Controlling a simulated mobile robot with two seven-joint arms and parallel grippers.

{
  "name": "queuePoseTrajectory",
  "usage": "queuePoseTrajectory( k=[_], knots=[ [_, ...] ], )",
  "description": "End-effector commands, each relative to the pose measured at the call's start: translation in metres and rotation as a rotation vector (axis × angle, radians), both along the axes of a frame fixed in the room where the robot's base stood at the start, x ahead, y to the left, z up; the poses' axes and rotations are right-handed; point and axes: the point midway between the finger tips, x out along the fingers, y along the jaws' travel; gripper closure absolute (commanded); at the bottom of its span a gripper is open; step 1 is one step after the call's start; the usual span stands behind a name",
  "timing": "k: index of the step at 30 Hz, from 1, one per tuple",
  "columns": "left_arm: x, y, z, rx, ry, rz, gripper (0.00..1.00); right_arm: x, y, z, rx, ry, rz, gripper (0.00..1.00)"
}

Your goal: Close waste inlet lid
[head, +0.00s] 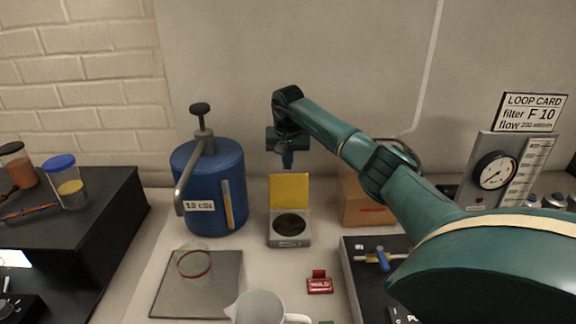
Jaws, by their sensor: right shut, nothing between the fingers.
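The waste inlet is a small grey box (290,240) with a dark round opening on its top, standing mid-bench. Its yellow lid (289,188) stands upright at the back edge, so the inlet is open. My right gripper (288,163) points down just above the lid's top edge in the picture. It is shut and empty. Whether it is over, behind or touching the lid is hard to tell. My left gripper is not in view.
A blue cylinder (228,180) with a pump handle stands left of the inlet. A cardboard box (362,208) is to the right, partly behind my arm. A glass (194,263) on a dark mat (222,296), a white jug (258,308) and a red tag (320,285) are in front.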

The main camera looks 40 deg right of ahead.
Motion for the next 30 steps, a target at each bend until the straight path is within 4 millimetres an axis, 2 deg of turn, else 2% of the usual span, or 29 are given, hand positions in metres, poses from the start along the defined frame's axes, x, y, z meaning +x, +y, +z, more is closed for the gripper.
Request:
queuePoseTrajectory(
  k=[13,30],
  knots=[
    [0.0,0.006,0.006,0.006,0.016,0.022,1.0,-0.028,0.022,0.005,0.0,0.002,0.001,1.0],
    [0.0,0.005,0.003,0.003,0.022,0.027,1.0,-0.031,0.025,0.006,-0.002,-0.002,0.001,1.0]
  ],
)
